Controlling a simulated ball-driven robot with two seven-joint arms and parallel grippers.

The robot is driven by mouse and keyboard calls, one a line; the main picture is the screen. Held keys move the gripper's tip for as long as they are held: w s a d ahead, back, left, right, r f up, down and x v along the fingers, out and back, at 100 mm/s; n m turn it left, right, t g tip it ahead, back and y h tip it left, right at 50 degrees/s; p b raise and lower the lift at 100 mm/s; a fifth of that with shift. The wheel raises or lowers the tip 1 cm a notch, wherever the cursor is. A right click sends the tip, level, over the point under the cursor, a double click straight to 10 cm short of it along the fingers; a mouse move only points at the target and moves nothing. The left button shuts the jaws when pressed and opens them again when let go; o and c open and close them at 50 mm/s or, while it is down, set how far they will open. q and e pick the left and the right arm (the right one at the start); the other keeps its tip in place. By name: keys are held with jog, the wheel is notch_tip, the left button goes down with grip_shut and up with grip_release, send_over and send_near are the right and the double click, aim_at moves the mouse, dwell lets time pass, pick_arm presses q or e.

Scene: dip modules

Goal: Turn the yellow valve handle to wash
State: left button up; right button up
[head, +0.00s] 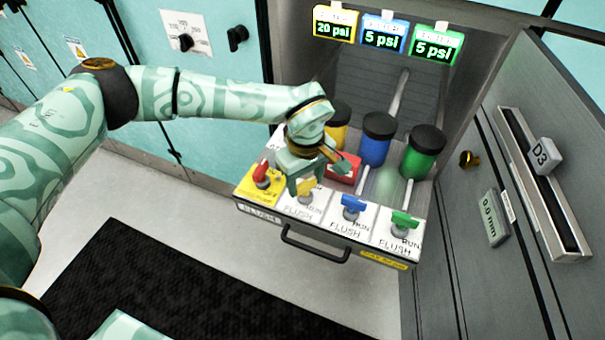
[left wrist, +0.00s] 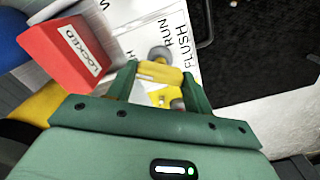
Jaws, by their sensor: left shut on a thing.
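The yellow valve handle (head: 308,186) is on the second panel from the left of the pull-out drawer, partly hidden by my left gripper (head: 306,182). In the left wrist view the yellow handle (left wrist: 158,71) lies between the fingertips of my left gripper (left wrist: 157,77), which is shut on it. The grey valve knob (left wrist: 160,53) shows just beyond it. The printed words beside the valve read RUN and FLUSH; I see no label "wash". Which word the handle points to I cannot tell. My right gripper is not in view.
A red block marked LOCKED (left wrist: 68,50) stands close to the left gripper. A red handle (head: 262,173), a blue handle (head: 353,203) and a green handle (head: 403,219) sit on neighbouring panels. Blue (head: 377,140) and green (head: 423,152) bottles stand behind. The drawer pull (head: 315,249) juts out in front.

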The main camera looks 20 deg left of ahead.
aim_at(305, 183)
pick_arm(q)
jog(key=n+p, duration=0.3)
jog(key=shift+r+n, duration=0.3)
jog(key=shift+f+n+p, duration=0.2)
jog(key=shift+n+p, duration=0.95)
jog(key=shift+n, duration=0.35)
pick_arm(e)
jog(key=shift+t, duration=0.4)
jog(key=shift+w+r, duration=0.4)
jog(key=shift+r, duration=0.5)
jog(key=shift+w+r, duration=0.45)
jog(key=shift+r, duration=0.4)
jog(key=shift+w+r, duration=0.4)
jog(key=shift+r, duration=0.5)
pick_arm(q)
jog(key=o, duration=1)
notch_tip(305, 183, up, 16)
jog(key=p, duration=0.4)
jog(key=shift+r+p, duration=0.1)
jog(key=shift+p, duration=0.25)
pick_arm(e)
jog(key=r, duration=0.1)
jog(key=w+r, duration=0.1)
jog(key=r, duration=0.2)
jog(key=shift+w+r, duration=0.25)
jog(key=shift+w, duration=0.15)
